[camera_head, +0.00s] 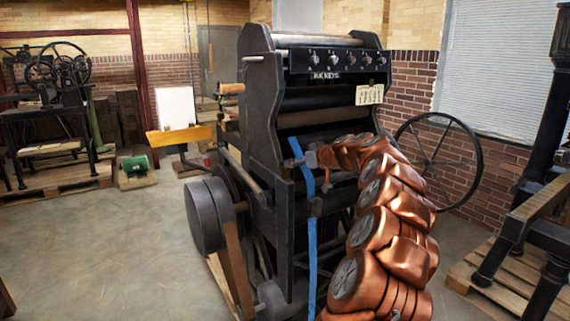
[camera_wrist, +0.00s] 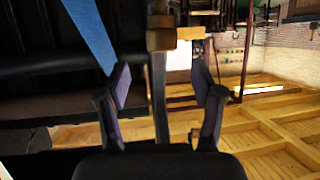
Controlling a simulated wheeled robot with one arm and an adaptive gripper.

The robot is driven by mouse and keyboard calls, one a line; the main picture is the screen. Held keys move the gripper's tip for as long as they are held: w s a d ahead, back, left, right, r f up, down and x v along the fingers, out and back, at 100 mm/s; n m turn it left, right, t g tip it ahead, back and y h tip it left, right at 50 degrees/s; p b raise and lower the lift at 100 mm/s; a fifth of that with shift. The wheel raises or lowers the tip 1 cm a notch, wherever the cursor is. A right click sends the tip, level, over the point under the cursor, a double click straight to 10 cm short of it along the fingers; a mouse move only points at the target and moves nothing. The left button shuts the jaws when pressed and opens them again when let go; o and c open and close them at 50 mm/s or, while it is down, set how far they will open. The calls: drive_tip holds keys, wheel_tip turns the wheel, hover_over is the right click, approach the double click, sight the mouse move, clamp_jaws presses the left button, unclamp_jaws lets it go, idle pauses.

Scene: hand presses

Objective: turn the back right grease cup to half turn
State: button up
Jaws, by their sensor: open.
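The black press (camera_head: 262,110) stands in the middle of the head view. I cannot surely pick out the back right grease cup in either view. My gripper (camera_head: 306,160) is at the press's near side, beside a blue strip (camera_head: 308,185), at the end of my copper-coloured arm. In the wrist view, my gripper (camera_wrist: 164,88) has its two dark fingers spread apart. A dark upright bar (camera_wrist: 160,100) shows in the gap between them, with a brass-coloured block (camera_wrist: 174,38) at its top. I cannot tell whether the fingers touch the bar.
The press has a row of ink keys (camera_head: 345,58) on top and a large handwheel (camera_head: 440,160) at its right. A black machine (camera_head: 540,190) stands on a pallet at the far right. Open floor (camera_head: 130,240) lies to the left.

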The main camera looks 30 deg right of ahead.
drive_tip(key=shift+p+x, duration=0.5)
drive_tip(key=shift+x, duration=3.1)
drive_tip(key=shift+a, duration=0.1)
drive_tip(key=shift+c, duration=0.3)
drive_tip(key=shift+f, duration=0.1)
drive_tip(key=c, duration=1.1)
drive_tip(key=shift+f+m+h+b, duration=0.1)
drive_tip(key=shift+m+h+b, duration=0.5)
drive_tip(key=shift+h, duration=0.4)
drive_tip(key=o, duration=1.2)
drive_tip(key=shift+c, duration=0.2)
